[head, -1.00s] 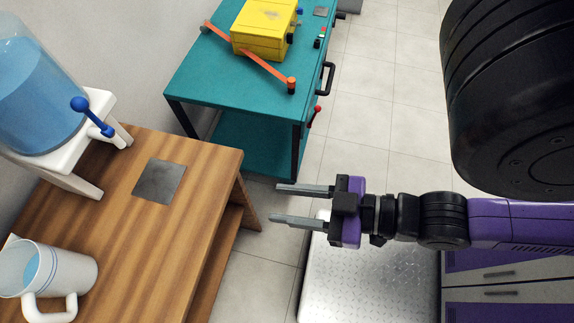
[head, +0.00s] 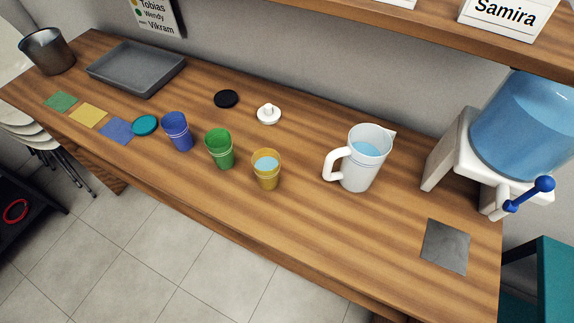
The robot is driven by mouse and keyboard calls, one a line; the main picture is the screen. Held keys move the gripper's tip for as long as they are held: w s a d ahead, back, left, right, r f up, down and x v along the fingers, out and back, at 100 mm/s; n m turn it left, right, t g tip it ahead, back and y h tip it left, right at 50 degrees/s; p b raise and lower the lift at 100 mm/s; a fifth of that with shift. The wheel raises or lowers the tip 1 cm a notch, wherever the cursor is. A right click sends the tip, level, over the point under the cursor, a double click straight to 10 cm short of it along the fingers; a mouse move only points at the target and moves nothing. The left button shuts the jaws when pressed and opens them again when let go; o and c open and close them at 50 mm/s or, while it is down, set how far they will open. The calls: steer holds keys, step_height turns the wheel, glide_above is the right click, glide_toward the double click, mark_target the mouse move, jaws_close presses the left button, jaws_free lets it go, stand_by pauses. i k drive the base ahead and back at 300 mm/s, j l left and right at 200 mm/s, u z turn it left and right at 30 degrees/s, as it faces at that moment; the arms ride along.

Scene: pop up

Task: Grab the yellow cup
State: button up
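The yellow cup (head: 266,172) stands upright on the wooden counter (head: 420,210), near its front edge. It holds light blue liquid. The green cup (head: 220,149) stands to its left, and the blue cup (head: 178,131) is further left. A white pitcher (head: 362,160) with blue liquid stands to the right of the yellow cup, its handle facing the cup. My gripper is not in view in the head view now.
A grey tray (head: 137,68) and a dark bin (head: 47,51) stand at the far left. Coloured squares, a teal lid (head: 145,125), a black lid (head: 226,99) and a white lid (head: 268,114) lie on the counter. A water dispenser (head: 520,125) stands at right. A shelf overhangs the back.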

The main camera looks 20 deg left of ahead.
mark_target(265, 161)
steer(key=u, duration=1.15)
steer(key=i+j+u, duration=0.2)
steer(key=j, duration=0.15)
steer(key=i+j+u, duration=0.25)
steer(key=k+j, duration=0.05)
steer(key=j, duration=0.05)
